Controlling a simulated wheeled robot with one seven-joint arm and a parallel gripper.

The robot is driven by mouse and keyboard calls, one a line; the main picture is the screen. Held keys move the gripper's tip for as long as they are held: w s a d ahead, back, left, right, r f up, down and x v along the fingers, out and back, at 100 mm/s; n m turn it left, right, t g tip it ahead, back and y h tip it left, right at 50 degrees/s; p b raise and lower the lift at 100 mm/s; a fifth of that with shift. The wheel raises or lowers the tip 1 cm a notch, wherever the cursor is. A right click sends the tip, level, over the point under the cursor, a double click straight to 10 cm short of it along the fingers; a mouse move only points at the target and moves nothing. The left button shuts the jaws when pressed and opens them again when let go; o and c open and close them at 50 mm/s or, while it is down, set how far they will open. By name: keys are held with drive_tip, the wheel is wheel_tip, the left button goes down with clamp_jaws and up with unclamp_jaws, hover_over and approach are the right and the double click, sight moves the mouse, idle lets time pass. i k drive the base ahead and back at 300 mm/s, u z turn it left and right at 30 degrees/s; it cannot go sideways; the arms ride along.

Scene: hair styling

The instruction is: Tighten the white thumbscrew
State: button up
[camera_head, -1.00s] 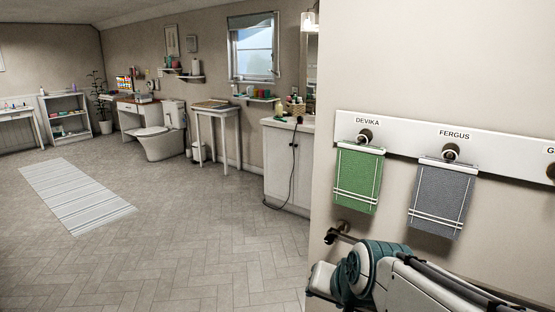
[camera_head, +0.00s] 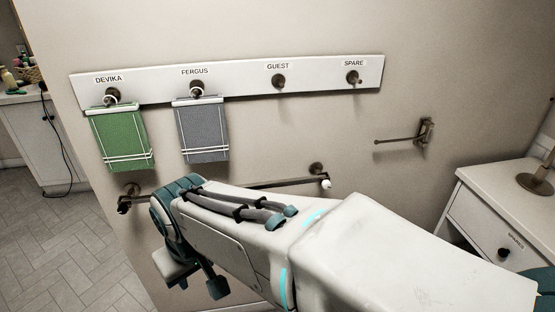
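A small white knob (camera_head: 326,184), which looks like the white thumbscrew, is at the right end of a dark bronze towel rail (camera_head: 275,184) low on the wall. The rail's right mount is just above the knob, and its left mount (camera_head: 130,196) shows beside my arm. My arm crosses in front of the middle part of the rail and hides some of it.
A white peg board (camera_head: 230,84) labelled DEVIKA, FERGUS, GUEST and SPARE holds a green towel (camera_head: 121,138) and a grey towel (camera_head: 203,133). A bronze wall holder (camera_head: 405,138) sticks out at right. A white drawer cabinet (camera_head: 485,222) stands at far right. Open floor (camera_head: 60,255) lies left.

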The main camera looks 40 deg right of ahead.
sight(326, 185)
drive_tip(key=z, duration=1.3)
drive_tip(key=k, duration=0.3)
drive_tip(key=z, duration=0.4)
